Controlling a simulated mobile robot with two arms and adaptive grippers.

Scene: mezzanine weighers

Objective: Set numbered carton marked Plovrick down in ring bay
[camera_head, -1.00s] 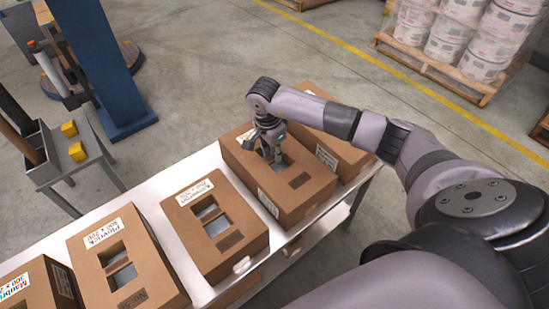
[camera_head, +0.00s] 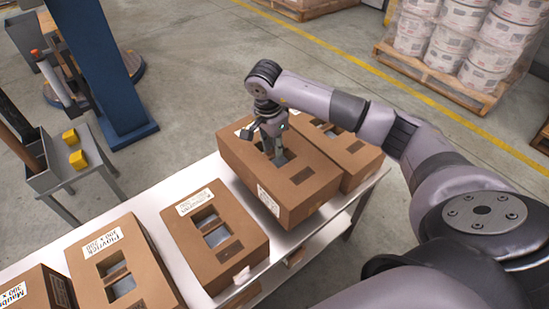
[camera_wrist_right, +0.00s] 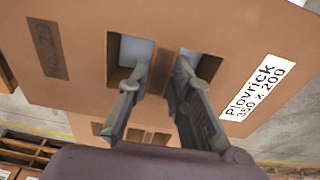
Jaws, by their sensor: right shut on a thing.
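My right gripper (camera_head: 274,153) is shut on the middle bar between two openings in the top of a brown carton (camera_head: 306,200). In the right wrist view, the carton (camera_wrist_right: 250,40) bears a white label (camera_wrist_right: 262,92) reading "Plovrick" and a dark number patch (camera_wrist_right: 48,48), upside down and hard to read. The fingers (camera_wrist_right: 161,66) straddle the bar. The carton appears raised a little above the white bench (camera_head: 160,200). Another carton (camera_head: 150,262) at lower left also has a label that seems to read Plovrick. I cannot make out a ring bay. My left gripper is not in view.
One carton (camera_head: 362,160) stands close behind the held one, and another (camera_head: 250,247) in front of it. More cartons (camera_head: 36,292) line the bench to the lower left. A blue column (camera_head: 95,75), a grey stand (camera_head: 95,165) and pallets of tubs (camera_head: 470,45) stand beyond open floor.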

